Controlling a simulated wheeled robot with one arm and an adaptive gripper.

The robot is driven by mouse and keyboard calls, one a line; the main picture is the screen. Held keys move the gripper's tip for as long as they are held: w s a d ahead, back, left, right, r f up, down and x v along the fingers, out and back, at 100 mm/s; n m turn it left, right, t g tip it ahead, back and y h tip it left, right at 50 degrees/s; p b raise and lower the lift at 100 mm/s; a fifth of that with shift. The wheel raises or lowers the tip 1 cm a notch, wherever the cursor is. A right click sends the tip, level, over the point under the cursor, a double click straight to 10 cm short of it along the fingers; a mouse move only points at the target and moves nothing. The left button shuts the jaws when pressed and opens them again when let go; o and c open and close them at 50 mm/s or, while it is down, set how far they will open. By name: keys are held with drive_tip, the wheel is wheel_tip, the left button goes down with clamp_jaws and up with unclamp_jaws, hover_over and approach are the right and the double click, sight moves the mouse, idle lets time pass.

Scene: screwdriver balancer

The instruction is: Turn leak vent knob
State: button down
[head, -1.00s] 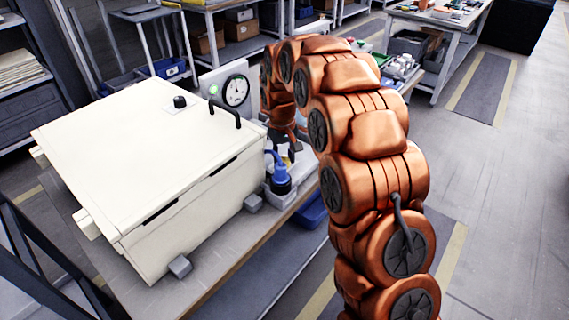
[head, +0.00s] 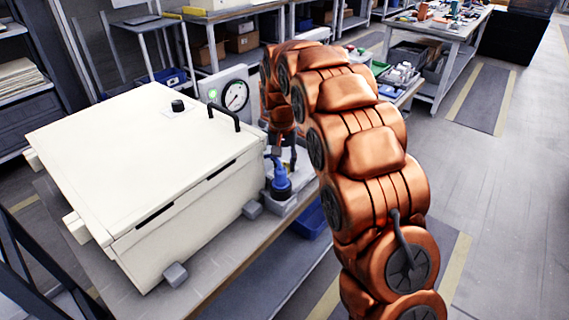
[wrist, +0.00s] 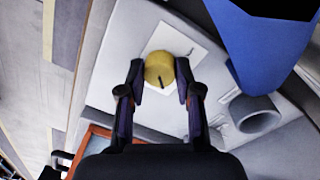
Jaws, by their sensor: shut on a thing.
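The leak vent knob (wrist: 159,66) is a round, brass-yellow knob with a dark mark near its lower edge. It stands on a white plate on a light grey block in the wrist view. My gripper (wrist: 160,76) has one dark finger on each side of the knob and is shut on it. In the head view my gripper (head: 286,152) is small and points down beside the white box, and the knob cannot be made out there.
A blue-topped part (head: 280,178) stands close to my gripper; it looms large in the wrist view (wrist: 268,40). A grey round socket (wrist: 254,114) sits beside it. A large white box (head: 150,150) with a black handle fills the left. A dial gauge (head: 235,95) with a green light stands behind.

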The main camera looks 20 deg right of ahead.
sight(283, 165)
drive_tip(key=shift+r, duration=0.1)
drive_tip(key=c, duration=0.8)
unclamp_jaws()
drive_tip(key=shift+w+a+r, duration=0.1)
drive_tip(key=shift+a+r, duration=0.05)
drive_tip(key=shift+r, duration=2.8)
drive_tip(key=shift+a+r, duration=0.1)
drive_tip(key=shift+r, duration=2.85)
